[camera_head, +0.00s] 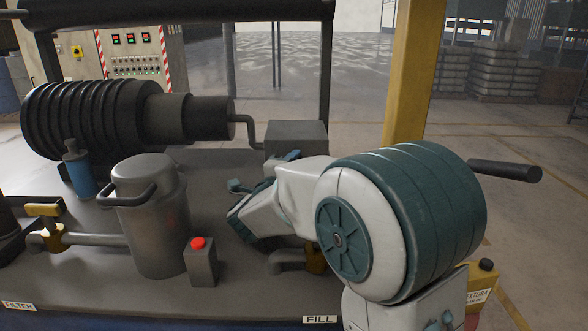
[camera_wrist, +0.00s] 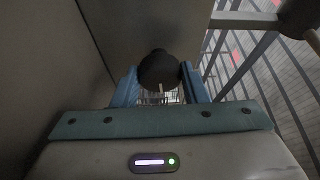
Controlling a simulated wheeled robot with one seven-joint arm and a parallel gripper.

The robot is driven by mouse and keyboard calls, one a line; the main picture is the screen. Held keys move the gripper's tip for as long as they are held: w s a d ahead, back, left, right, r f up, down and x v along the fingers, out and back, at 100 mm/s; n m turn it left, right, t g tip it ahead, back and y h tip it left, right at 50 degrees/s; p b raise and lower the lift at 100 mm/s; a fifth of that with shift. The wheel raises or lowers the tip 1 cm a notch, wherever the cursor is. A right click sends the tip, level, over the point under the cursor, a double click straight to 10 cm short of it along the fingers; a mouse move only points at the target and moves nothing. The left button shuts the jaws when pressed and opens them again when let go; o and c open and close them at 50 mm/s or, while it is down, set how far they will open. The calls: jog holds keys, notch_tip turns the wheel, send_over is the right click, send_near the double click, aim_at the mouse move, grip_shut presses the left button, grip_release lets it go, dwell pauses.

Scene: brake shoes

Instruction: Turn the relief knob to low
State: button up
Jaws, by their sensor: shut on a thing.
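The relief knob (camera_wrist: 158,68) is dark and round in the wrist view, with a pale pointer line at its lower edge. My gripper (camera_wrist: 159,73) is shut on it, with one blue finger on each side. In the head view my gripper (camera_head: 264,172) is beside the grey box (camera_head: 297,134) at the back of the bench. The knob is hidden in the head view. The knob's scale and any low mark cannot be read.
A ribbed black motor (camera_head: 92,115) lies at the back left. A grey lidded canister (camera_head: 150,220), a red-button box (camera_head: 201,262) and a yellow-handled valve (camera_head: 45,212) stand on the bench (camera_head: 240,300). A yellow post (camera_head: 409,70) rises behind my arm.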

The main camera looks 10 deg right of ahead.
jog(key=o, duration=1)
jog(key=shift+c, duration=0.2)
